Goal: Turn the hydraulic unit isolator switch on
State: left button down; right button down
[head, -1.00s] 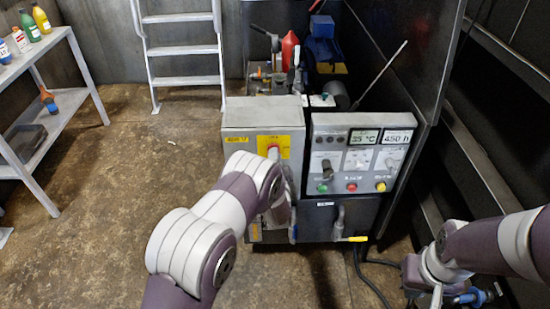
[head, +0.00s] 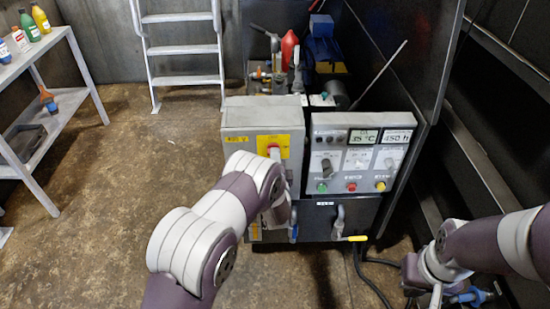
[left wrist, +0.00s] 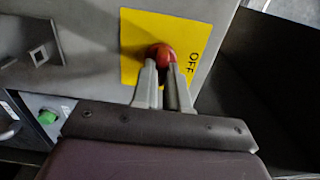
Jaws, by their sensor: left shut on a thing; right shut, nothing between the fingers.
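The isolator switch is a red handle (left wrist: 161,55) on a yellow plate (left wrist: 194,30) marked OFF, in the left wrist view. In the head view my own left arm hides most of this gripper. The handle's exact angle is hard to tell. My right gripper (head: 437,296) is low at the right, away from the switch, shut and empty.
Right of the grey box (head: 240,118) is a control panel (head: 361,125) with displays, knobs and buttons. A green button (left wrist: 47,117) shows near my left gripper. A yellow-handled valve (head: 352,238) and cables sit below. A shelf (head: 62,105) and ladder (head: 184,50) stand left; floor between is clear.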

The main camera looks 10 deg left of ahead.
pick_arm(q)
jog(key=shift+f, duration=0.1)
jog(key=c, duration=1.1)
grip_release()
jog(key=shift+c, duration=0.2)
jog(key=p+v, duration=0.1)
jog(key=v, duration=1.1)
jog(key=shift+s, duration=0.4)
jog(key=shift+d, duration=0.15)
